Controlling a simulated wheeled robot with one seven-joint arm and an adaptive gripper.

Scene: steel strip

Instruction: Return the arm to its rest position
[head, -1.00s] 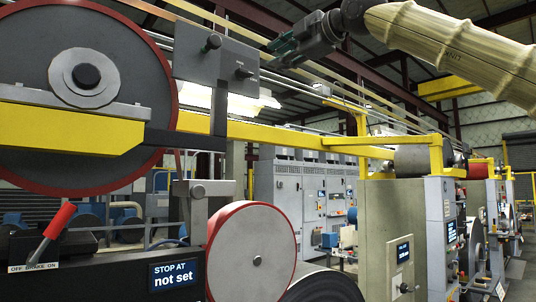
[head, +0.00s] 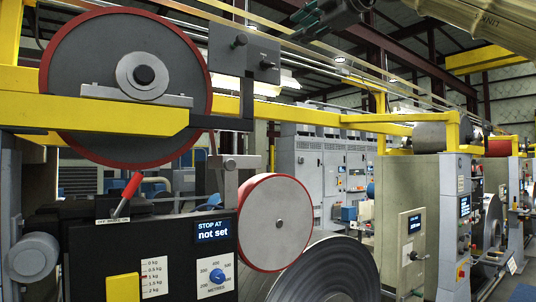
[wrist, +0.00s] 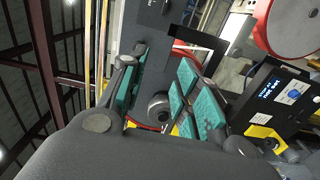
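My gripper (head: 322,12) shows at the top of the head view, raised above the machine, with my arm reaching in from the upper right. In the wrist view my gripper (wrist: 158,95) has its two teal-padded fingers spread apart. A dark round knob on a grey plate (wrist: 158,106) shows in the gap between them, beyond the fingers. I see nothing held. In the head view the same grey plate (head: 243,55) with two knobs stands left of and below my gripper, apart from it.
A large red-rimmed wheel (head: 95,60) on a yellow beam (head: 60,115) is at left. Below are a red-handled lever (head: 127,193), a black panel reading "STOP AT not set" (head: 210,230), a smaller red-rimmed roller (head: 270,215) and a strip coil (head: 330,270). Grey cabinets stand behind.

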